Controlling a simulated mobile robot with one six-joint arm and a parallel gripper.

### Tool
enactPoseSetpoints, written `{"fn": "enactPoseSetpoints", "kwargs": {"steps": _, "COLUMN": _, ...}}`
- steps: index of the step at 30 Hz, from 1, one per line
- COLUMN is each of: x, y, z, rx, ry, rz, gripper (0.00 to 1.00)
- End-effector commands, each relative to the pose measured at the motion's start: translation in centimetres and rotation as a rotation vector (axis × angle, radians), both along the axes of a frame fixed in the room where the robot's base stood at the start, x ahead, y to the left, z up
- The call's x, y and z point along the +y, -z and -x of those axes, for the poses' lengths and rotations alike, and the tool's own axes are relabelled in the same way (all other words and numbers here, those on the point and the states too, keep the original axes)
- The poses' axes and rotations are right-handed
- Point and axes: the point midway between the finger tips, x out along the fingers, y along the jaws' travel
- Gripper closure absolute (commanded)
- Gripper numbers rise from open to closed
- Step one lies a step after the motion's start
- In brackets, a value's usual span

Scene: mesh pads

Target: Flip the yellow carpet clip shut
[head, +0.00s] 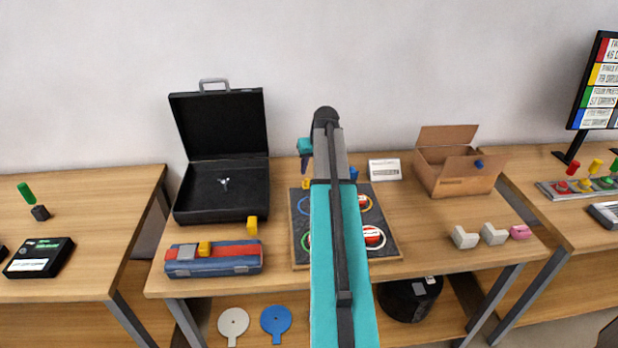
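A small yellow piece (306,184) shows at the far left corner of the dark board (298,262) on the middle table. It may be the yellow carpet clip, but it is too small to tell its shape or whether it is open. My gripper (305,163) points down just above this yellow piece, and I cannot tell whether they touch. Its fingers are too small to show a gap. My arm covers the middle of the board.
An open black case (222,190) stands left of the board. A cardboard box (458,172) and a white label card (384,169) are to the right. Pale blocks (465,237) and a pink piece (520,232) lie near the right front. Bare tabletop lies between board and box.

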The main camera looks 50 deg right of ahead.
Motion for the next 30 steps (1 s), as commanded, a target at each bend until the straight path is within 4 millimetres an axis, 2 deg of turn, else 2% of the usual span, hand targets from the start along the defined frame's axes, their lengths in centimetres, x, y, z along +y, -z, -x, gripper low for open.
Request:
{"fn": "enactPoseSetpoints", "kwargs": {"steps": 18, "x": -0.9, "y": 5.9, "z": -2.4, "rx": 0.001, "ry": -0.001, "rz": -0.001, "gripper": 0.61}}
{"fn": "enactPoseSetpoints", "kwargs": {"steps": 24, "x": -1.1, "y": 7.2, "z": -2.9, "rx": 0.001, "ry": -0.001, "rz": -0.001, "gripper": 0.61}}
{"fn": "enactPoseSetpoints", "kwargs": {"steps": 30, "x": -1.1, "y": 7.5, "z": -3.0, "rx": -0.001, "ry": -0.002, "rz": 0.0, "gripper": 0.61}}
